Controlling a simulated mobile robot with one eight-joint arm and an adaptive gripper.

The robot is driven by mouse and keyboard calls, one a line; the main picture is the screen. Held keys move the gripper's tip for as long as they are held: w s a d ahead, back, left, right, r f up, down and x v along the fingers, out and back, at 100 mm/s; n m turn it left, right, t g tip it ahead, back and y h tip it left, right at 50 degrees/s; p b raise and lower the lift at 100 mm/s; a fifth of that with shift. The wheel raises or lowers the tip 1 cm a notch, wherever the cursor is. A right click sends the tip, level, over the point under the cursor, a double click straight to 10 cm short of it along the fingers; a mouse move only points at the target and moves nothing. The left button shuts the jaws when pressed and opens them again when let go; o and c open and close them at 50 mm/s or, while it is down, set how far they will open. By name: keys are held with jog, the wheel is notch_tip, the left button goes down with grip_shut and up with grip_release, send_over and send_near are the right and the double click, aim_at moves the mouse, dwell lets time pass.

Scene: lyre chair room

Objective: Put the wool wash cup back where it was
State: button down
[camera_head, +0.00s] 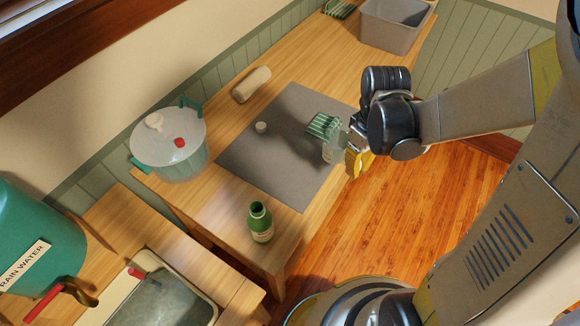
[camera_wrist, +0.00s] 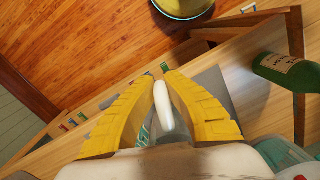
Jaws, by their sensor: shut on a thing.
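My gripper (camera_head: 347,150) is shut on a small clear cup with a pale label (camera_head: 328,153), which looks like the wool wash cup. The cup is at the right edge of the grey mat (camera_head: 245,165); I cannot tell whether it touches the mat. In the wrist view my yellow gripper fingers (camera_wrist: 163,82) close on a whitish, partly see-through thing (camera_wrist: 166,105), likely the cup's rim or wall. A green bottle (camera_head: 260,223) with a pale label stands on the wooden table at the mat's near end; it also shows in the wrist view (camera_wrist: 283,70).
A green striped cloth (camera_head: 321,125) lies just behind the cup. Mat between cup and bottle is clear.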

jog(key=s+n, duration=0.3)
jog(key=s, duration=0.1)
jog(key=b, duration=0.4)
send_over(316, 193)
jog(key=shift+n, duration=0.3)
notch_tip(316, 193, down, 7)
jog(key=shift+d+r, duration=0.1)
jog(key=shift+w+f+b, duration=0.1)
jog(key=shift+f+b, duration=1)
jog(key=shift+f, duration=0.85)
jog(key=shift+f, duration=0.1)
jog(key=shift+f, duration=0.2)
jog(key=c, duration=1.6)
grip_release()
jog(key=shift+r, duration=0.1)
